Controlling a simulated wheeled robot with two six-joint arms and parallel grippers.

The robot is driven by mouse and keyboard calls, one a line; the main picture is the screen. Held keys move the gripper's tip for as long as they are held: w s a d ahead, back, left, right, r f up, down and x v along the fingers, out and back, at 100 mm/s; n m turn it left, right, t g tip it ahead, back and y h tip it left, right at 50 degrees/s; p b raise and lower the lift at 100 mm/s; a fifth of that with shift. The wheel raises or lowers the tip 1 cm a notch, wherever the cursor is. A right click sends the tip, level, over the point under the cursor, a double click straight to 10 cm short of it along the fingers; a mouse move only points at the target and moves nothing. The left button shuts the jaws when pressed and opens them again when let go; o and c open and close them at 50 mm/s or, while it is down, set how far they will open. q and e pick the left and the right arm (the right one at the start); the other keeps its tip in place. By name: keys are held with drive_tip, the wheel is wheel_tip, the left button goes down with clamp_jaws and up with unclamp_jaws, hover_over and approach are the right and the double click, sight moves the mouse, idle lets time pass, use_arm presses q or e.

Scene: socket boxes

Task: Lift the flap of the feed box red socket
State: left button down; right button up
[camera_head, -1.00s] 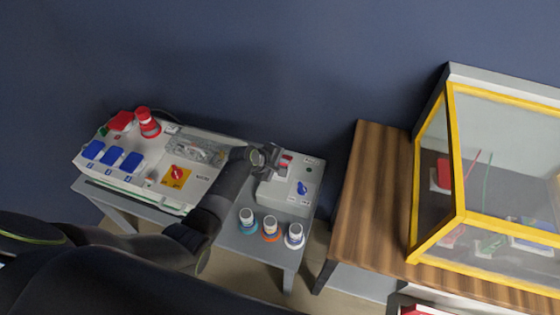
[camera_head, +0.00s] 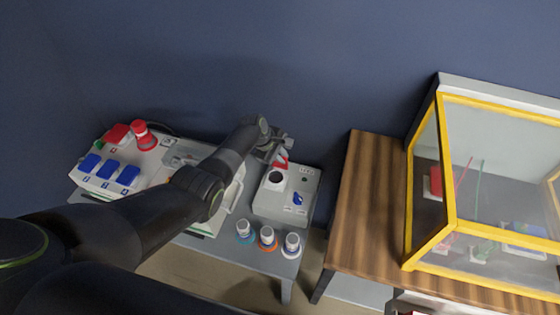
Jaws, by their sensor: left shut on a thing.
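The feed box (camera_head: 273,208) is the small light-grey box at the right end of the grey table. Its red flap (camera_head: 281,164) stands raised at the back of the socket. The round socket (camera_head: 276,180) shows uncovered, with a white rim and a dark opening. My left gripper (camera_head: 279,155) is shut on the red flap, above and behind the socket. The gripper hides part of the flap. My right gripper is not in view.
A larger panel box with blue flaps (camera_head: 110,171), a red flap (camera_head: 117,133) and a red plug (camera_head: 142,135) stands left. Several capped plugs (camera_head: 267,237) stand along the table's front edge. A wooden table (camera_head: 350,210) with a yellow-framed case (camera_head: 431,246) is to the right.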

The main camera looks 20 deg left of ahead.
use_arm(q)
drive_tip(key=shift+w, duration=0.15)
idle(0.4)
drive_tip(key=c, duration=1.5)
unclamp_jaws()
drive_tip(key=shift+f, duration=0.15)
drive_tip(key=shift+r, duration=0.2)
drive_tip(key=shift+a+r, duration=0.1)
drive_tip(key=shift+r, duration=0.05)
drive_tip(key=shift+p+v, duration=1.7)
drive_tip(key=shift+v, duration=6.7)
